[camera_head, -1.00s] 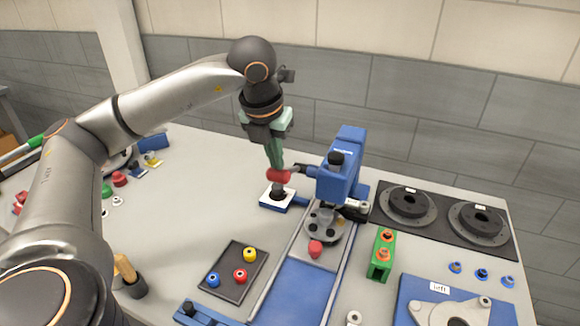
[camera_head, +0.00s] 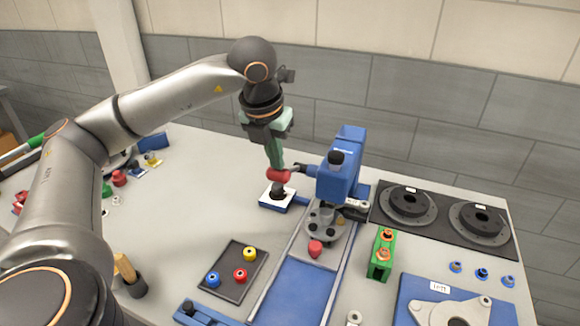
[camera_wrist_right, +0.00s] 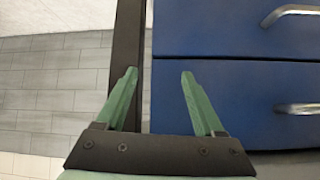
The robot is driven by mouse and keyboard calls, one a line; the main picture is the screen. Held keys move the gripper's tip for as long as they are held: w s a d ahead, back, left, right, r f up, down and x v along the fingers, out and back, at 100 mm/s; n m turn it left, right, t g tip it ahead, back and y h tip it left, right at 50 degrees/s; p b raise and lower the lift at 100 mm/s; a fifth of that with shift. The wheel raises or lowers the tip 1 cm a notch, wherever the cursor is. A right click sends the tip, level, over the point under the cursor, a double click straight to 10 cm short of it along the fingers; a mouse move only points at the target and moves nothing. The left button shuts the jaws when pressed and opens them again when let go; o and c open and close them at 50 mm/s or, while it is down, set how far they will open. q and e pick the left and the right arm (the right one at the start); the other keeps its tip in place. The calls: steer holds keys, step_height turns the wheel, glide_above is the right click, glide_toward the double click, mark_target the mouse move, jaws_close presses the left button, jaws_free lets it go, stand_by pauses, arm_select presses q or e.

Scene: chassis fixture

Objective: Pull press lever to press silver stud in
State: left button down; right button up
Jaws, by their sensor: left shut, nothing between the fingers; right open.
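The blue press (camera_head: 341,178) stands on a blue rail on the table. Its dark lever reaches out to the left and ends in a red knob (camera_head: 279,176). My left gripper (camera_head: 276,166) has its green fingers pointing down, shut and empty, right at the red knob. Whether they touch it I cannot tell. Under the press sits a round grey fixture (camera_head: 321,229) with dark spots. I cannot make out the silver stud. My right gripper (camera_wrist_right: 158,78) is open and empty in the right wrist view, in front of blue drawers.
A white-topped block (camera_head: 268,199) stands below the knob. A dark tray (camera_head: 238,286) holds blue, red and yellow pieces. A green block (camera_head: 381,268), a blue fixture plate (camera_head: 408,303) and a black plate with two discs (camera_head: 440,219) lie to the right.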

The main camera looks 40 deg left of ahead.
mark_target(275, 174)
arm_select(q)
steer(key=shift+f+b, duration=0.35)
steer(key=shift+f, duration=0.1)
steer(key=shift+f+b, duration=0.4)
steer(key=shift+f, duration=0.05)
steer(key=shift+w+a+f, duration=0.1)
steer(key=shift+w+f, duration=0.1)
steer(key=shift+w, duration=0.1)
steer(key=shift+s+f, duration=0.1)
steer(key=shift+s+f+b, duration=0.4)
steer(key=shift+f+b, duration=0.25)
steer(key=shift+b, duration=0.2)
